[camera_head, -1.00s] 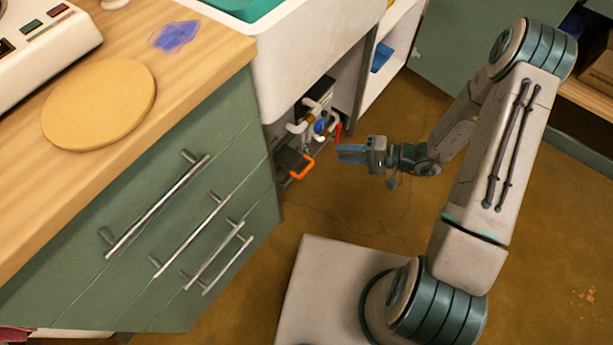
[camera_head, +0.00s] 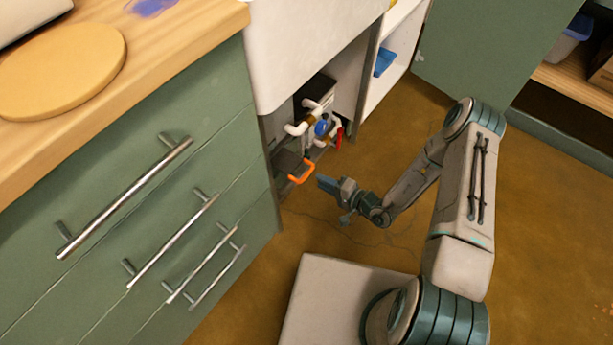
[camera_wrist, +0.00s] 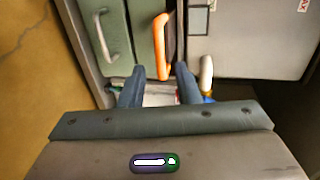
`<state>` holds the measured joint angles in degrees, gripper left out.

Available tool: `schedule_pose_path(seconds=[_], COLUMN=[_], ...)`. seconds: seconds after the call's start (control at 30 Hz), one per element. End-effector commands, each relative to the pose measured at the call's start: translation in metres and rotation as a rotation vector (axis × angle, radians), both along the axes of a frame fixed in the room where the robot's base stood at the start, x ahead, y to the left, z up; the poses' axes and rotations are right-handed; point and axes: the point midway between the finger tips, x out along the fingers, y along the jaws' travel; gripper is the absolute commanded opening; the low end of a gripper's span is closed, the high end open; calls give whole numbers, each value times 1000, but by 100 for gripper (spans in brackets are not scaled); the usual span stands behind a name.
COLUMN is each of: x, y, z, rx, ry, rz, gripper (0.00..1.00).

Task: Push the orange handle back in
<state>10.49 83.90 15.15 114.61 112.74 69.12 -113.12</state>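The orange handle (camera_head: 301,173) is a U-shaped pull on a dark box (camera_head: 287,162) low under the sink, and it sticks out past the cabinet's edge. In the wrist view the orange handle (camera_wrist: 161,48) lies straight ahead, lined up with the gap between my fingertips. My gripper (camera_head: 326,184) is low, just right of the handle in the head view, with a small gap between them. In the wrist view my gripper (camera_wrist: 159,72) has its two blue fingers apart with nothing held. I cannot tell the exact depth left to the handle.
White pipes with a blue knob (camera_head: 321,128) and a red lever (camera_head: 339,138) are right of and above the handle. The green drawer cabinet (camera_head: 110,210) with metal pulls stands at left. An open white shelf (camera_head: 368,92) stands behind. The brown floor (camera_head: 380,150) is clear.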

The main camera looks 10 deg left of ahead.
Motion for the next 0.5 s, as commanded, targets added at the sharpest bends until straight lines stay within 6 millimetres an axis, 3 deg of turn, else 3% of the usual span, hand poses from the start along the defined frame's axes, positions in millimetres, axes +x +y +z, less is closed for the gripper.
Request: schedule_pose_path(seconds=[0.2, 0.5], x=[17, 27], y=[40, 64], z=[-12, -15], rx=[0, 1], ry=[-3, -1], rz=[2, 0], gripper=[29, 29])
